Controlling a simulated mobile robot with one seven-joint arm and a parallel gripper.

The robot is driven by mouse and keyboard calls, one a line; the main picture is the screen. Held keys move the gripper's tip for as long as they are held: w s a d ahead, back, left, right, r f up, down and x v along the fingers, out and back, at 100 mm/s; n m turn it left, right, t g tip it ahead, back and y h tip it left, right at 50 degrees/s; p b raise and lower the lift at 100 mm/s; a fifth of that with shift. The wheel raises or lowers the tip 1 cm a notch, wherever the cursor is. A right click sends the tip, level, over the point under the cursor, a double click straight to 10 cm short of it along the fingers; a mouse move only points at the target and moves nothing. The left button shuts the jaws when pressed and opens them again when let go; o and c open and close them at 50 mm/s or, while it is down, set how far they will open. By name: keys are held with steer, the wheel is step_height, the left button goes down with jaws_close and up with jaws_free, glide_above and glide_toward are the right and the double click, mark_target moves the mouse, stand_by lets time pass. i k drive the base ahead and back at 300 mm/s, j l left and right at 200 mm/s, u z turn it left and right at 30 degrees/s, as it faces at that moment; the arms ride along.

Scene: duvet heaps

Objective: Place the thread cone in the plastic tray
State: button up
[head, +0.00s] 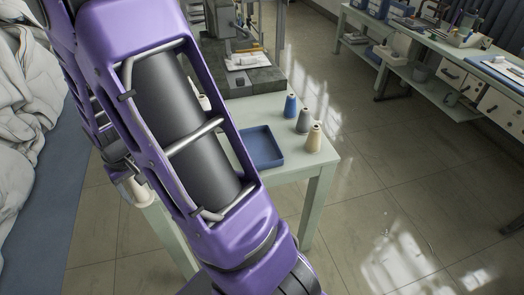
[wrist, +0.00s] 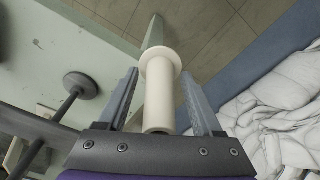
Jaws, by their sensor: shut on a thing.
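My gripper (wrist: 162,95) is shut on a white spool (wrist: 160,98), a plain cylinder with a wide round flange at its far end. I cannot tell whether it is a thread cone. In the head view the spool (head: 141,192) shows low at the left of my arm, beside the pale green table. The blue plastic tray (head: 262,148) lies on that table to the right of my arm, which hides its left part. The visible part of the tray is empty. A blue thread cone (head: 290,106), a grey one (head: 303,121) and a cream one (head: 313,138) stand upright right of the tray.
The pale green table (head: 310,168) has a machine (head: 240,50) on a dark base behind the tray. A white bedding heap (head: 25,130) lies at the left. A long workbench (head: 440,50) stands at the back right. The tiled floor between is clear.

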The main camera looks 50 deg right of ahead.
mark_target(260, 150)
steer(key=z, duration=0.8)
steer(key=i+z, duration=0.15)
steer(key=z, duration=0.3)
steer(key=i+z, duration=0.1)
steer(key=z, duration=0.35)
steer(key=i+j, duration=0.1)
steer(key=i+z, duration=0.05)
